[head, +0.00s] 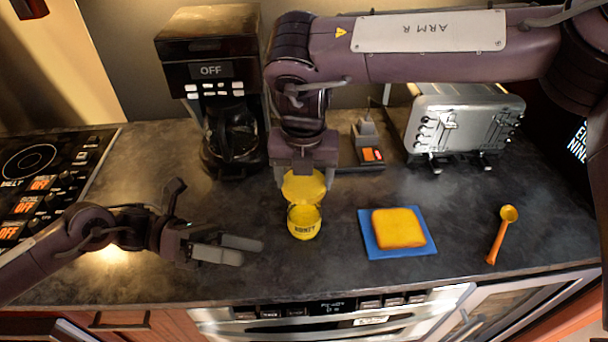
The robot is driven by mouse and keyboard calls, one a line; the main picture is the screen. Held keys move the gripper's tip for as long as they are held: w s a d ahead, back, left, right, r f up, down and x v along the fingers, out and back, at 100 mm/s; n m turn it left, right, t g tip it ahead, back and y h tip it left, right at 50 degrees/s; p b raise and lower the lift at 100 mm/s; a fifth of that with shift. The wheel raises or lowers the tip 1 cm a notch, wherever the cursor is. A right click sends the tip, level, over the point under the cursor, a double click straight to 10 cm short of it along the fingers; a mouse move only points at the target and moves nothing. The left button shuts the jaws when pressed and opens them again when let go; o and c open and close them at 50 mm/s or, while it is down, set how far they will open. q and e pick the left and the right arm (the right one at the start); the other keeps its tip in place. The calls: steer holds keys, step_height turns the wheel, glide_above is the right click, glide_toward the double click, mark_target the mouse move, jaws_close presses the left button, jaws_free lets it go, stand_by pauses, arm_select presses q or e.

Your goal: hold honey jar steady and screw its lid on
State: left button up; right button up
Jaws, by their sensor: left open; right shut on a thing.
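A yellow honey jar (304,224) with dark lettering stands upright on the dark counter, its top facing up. A yellow lid (303,186) is just behind and above the jar's mouth. My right gripper (304,172) reaches down from above and is shut on the lid; its fingertips are partly hidden by it. I cannot tell whether the lid touches the jar's rim. My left gripper (243,250) is open and empty, low over the counter to the left of the jar, with its fingers pointing toward it and apart from it.
A blue board with a bread slice (399,228) lies right of the jar. An orange dipper or spoon (500,236) lies farther right. A coffee maker (213,90), toaster (463,122) and small scale-like device (367,152) stand behind. A stove (40,175) is at left. The counter's front edge is near.

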arm_select(q)
steer(key=w+a+r+m+t, duration=0.1)
steer(key=w+a, duration=0.1)
steer(key=w, duration=0.2)
steer(key=m+t+y, duration=0.3)
steer(key=m+t, duration=0.1)
steer(key=m, duration=0.1)
glide_toward(299, 220)
steer(key=w+f, duration=0.1)
steer(key=f, duration=0.1)
steer(key=w+f, duration=0.2)
steer(key=shift+d, duration=0.1)
steer(key=shift+d+f, duration=0.25)
steer(key=shift+d, duration=0.25)
steer(key=x, duration=0.9)
steer(key=shift+w+r, duration=0.1)
steer(key=c, duration=0.7)
steer(key=shift+o, duration=0.2)
